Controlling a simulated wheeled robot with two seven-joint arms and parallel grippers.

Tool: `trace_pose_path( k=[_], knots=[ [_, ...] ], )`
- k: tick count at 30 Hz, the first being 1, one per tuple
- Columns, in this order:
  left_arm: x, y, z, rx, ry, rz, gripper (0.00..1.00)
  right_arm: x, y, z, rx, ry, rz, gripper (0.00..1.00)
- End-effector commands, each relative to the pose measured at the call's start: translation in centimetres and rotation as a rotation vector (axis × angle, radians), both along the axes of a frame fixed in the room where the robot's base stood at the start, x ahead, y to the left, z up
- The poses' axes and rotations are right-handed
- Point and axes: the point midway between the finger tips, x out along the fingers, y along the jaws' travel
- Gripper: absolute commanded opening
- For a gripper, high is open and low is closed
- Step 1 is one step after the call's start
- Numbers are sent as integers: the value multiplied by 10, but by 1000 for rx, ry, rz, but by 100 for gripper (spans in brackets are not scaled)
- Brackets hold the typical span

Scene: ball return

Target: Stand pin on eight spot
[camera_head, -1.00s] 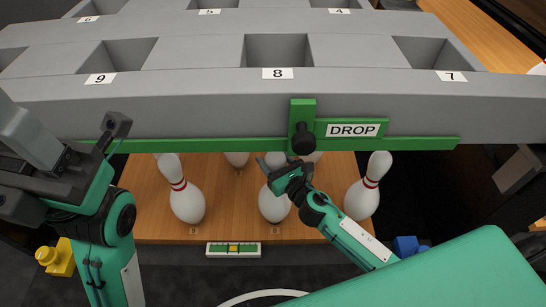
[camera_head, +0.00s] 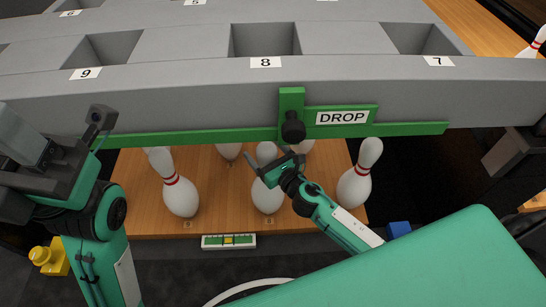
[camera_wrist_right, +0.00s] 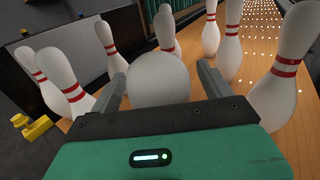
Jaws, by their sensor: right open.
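A white pin (camera_head: 267,196) stands upright at the front middle of the wooden deck, in line with the 8 label (camera_head: 265,62) on the grey rack. My right gripper (camera_head: 272,163) is in front of its upper part and hides its neck. In the right wrist view the open fingers of my right gripper (camera_wrist_right: 168,88) lie on either side of a round white surface (camera_wrist_right: 158,78). I cannot tell whether they touch it. My left gripper (camera_head: 70,160) is at the far left, away from the pins; its jaw opening is unclear.
Other pins stand on the deck, including one at front left (camera_head: 179,190) and one at front right (camera_head: 355,182). The rack (camera_head: 190,100) with a green bar and DROP sign (camera_head: 342,117) overhangs the deck. A green level (camera_head: 228,241) lies at its front edge.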

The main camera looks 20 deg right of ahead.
Motion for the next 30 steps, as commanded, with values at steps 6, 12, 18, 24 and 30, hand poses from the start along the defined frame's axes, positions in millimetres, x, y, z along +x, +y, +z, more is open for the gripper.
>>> trace_pose_path(
  k=[6,12,18,24,30],
  knots=[
    [0,1,2,-3,0,1,51,-22,-6,1,1,1,0,81],
    [3,3,-2,-5,22,8,51,-52,-15,2,1,-1,0,81],
    [3,3,-4,-3,22,9,51,-81,-24,2,2,-1,-1,81],
    [2,0,-5,2,11,2,51,-108,-31,2,3,-2,0,81],
    [0,-1,-1,4,0,-2,51,-125,-37,2,2,-5,0,81]
  ],
)
